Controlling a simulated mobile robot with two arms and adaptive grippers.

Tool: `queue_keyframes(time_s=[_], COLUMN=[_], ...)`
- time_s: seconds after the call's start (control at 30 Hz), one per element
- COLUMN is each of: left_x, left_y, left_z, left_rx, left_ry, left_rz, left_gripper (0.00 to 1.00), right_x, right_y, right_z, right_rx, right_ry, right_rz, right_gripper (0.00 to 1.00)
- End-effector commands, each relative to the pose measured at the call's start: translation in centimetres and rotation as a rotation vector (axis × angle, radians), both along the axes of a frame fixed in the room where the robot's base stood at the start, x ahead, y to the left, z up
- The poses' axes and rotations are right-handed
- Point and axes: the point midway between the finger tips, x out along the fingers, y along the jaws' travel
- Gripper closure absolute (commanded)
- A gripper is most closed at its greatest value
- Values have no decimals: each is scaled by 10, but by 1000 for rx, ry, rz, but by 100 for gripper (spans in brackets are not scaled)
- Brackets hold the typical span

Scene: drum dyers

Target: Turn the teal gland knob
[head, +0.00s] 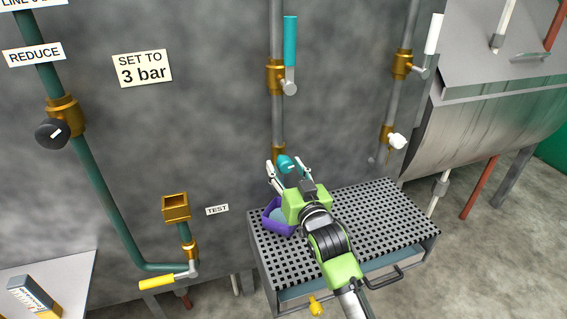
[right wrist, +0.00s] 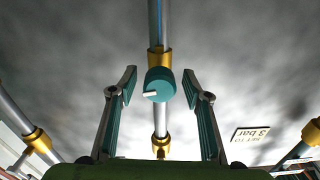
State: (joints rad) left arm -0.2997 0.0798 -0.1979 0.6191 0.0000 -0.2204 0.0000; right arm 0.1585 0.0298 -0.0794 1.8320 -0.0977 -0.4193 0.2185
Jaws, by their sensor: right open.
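The teal gland knob (head: 286,162) sits on a brass fitting of the middle vertical pipe, low on the grey wall. In the right wrist view the knob (right wrist: 161,84) is round, with a white pointer mark toward the left. My right gripper (head: 289,168) is open at the knob, one finger on each side. In the right wrist view the fingers of the right gripper (right wrist: 160,74) show a gap on both sides of the knob. I cannot tell how far the tips reach along it. My left gripper is not in view.
A teal lever valve (head: 290,42) is above on the same pipe. A white knob (head: 397,141) is on the pipe to the right. Below my gripper, a purple container (head: 271,222) stands on a perforated table (head: 390,212). A black knob (head: 52,133) is far left.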

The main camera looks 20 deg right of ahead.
Motion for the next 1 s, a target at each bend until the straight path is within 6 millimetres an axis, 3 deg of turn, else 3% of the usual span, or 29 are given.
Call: queue_keyframes(time_s=[0.2,0.47,0.5,0.63,0.67,0.83,1.0], left_x=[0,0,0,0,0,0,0], left_y=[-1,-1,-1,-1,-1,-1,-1], left_z=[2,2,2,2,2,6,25], left_rx=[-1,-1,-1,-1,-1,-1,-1], left_ry=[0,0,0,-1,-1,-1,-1], left_rz=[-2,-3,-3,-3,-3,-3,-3], left_gripper=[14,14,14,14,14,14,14], right_x=[16,17,17,17,17,17,17], right_y=[1,1,1,1,1,1,2], right_z=[0,-1,-1,-1,-1,1,4], right_rx=[0,0,0,0,0,29,247], right_ry=[0,1,1,1,1,3,13], right_rz=[0,0,0,0,0,0,-1], right_gripper=[55,55,58,92,94,94,94])
